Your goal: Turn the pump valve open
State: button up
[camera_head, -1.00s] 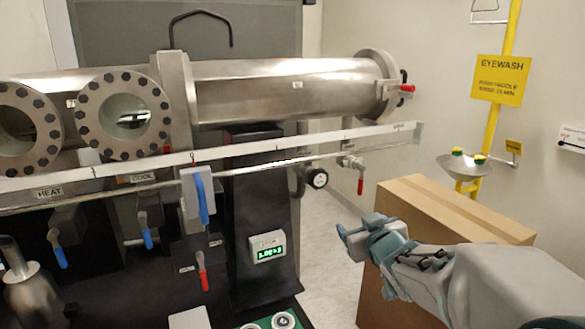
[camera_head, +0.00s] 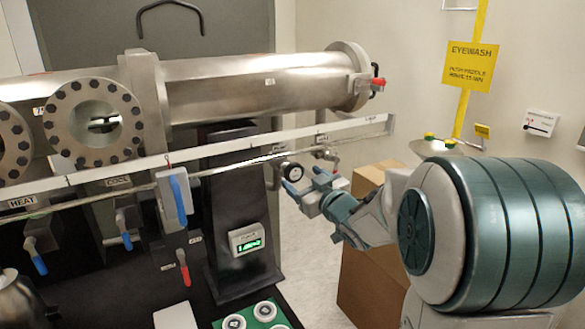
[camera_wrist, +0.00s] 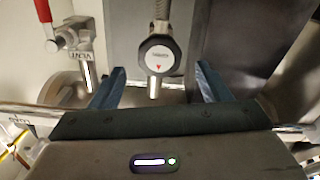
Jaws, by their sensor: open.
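My gripper (camera_head: 305,182) is open and empty, right of the black column. In the wrist view its two blue fingers (camera_wrist: 159,85) stand on either side of a round dial (camera_wrist: 160,56), with nothing held. The dial (camera_head: 292,171) also shows in the head view, just beyond the fingertips. A valve with a red handle (camera_wrist: 42,12) is at the upper left of the wrist view. In the head view my gripper partly hides that valve (camera_head: 333,155). Another red-handled valve (camera_head: 183,265) hangs low left of the column. I cannot tell which valve is labelled pump.
A white rail (camera_head: 240,148) and thin pipe run across the front of the steel chamber (camera_head: 250,85). Blue-handled valves (camera_head: 176,200) hang to the left. A cardboard box (camera_head: 370,270) stands below my arm. An eyewash basin (camera_head: 445,148) is behind at the right.

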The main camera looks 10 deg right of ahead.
aim_at(295, 173)
jog(key=p+x, duration=0.1)
jog(key=x, duration=0.5)
jog(key=c, duration=1)
